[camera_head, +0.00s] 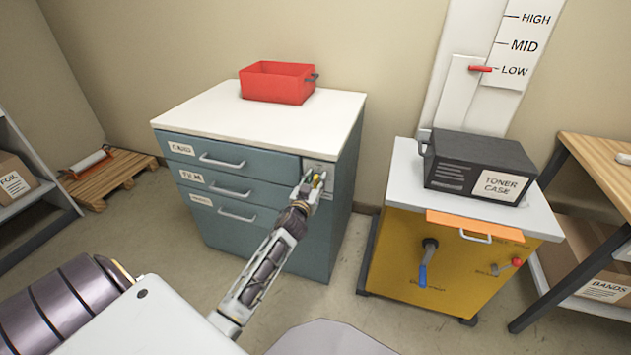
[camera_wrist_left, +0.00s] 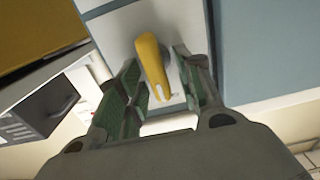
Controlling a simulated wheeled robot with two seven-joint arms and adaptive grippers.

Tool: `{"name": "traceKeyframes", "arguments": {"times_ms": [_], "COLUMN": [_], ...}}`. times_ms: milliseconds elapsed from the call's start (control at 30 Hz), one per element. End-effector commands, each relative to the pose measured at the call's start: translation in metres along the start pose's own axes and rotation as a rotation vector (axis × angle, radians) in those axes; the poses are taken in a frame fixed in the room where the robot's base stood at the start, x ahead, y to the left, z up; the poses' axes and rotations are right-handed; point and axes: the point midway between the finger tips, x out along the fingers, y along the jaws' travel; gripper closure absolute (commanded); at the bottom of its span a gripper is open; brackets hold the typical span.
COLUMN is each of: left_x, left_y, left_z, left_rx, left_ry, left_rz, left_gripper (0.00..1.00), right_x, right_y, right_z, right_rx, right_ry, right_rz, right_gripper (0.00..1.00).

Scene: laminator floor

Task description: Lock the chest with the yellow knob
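The blue-grey chest (camera_head: 265,245) has a white top and several labelled drawers. A pale lock plate (camera_head: 322,168) sits at its upper right front corner. The yellow knob (camera_head: 318,181) on that plate is partly covered by my left gripper (camera_head: 313,187) in the head view. In the left wrist view the elongated yellow knob (camera_wrist_left: 152,62) lies between the two fingers of my left gripper (camera_wrist_left: 158,70). The fingers are open, with gaps visible beside the knob. My right gripper is not in view.
A red bin (camera_head: 277,84) stands on the chest. To the right is a yellow cabinet (camera_head: 400,262) with a blue-handled crank and a black toner case (camera_head: 455,170). A wall slider (camera_head: 480,68) is behind it. Floor shows between chest and cabinet.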

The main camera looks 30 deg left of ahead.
Motion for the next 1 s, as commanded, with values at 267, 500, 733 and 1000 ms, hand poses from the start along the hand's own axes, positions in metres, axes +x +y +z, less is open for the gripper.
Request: {"name": "traceKeyframes", "arguments": {"times_ms": [267,500,733,1000], "left_x": [0.0003,0.0002,0.0007,0.0013], "left_y": [0.0000,0.0000,-0.0001,-0.0002], "left_z": [-0.0001,0.0000,-0.0009,-0.0023], "left_rx": [0.000,0.000,0.000,0.010], "left_ry": [0.000,0.000,0.001,0.004], "left_rz": [0.000,0.000,0.000,-0.001], "left_gripper": [0.66,0.96,1.00,1.00], "right_x": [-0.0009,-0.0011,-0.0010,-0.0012], "right_y": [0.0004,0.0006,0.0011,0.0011], "right_z": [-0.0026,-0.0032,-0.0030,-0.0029], "right_rx": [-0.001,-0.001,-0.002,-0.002], "right_ry": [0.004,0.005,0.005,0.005], "right_rz": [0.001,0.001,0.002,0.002], "right_gripper": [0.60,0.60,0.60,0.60]}}
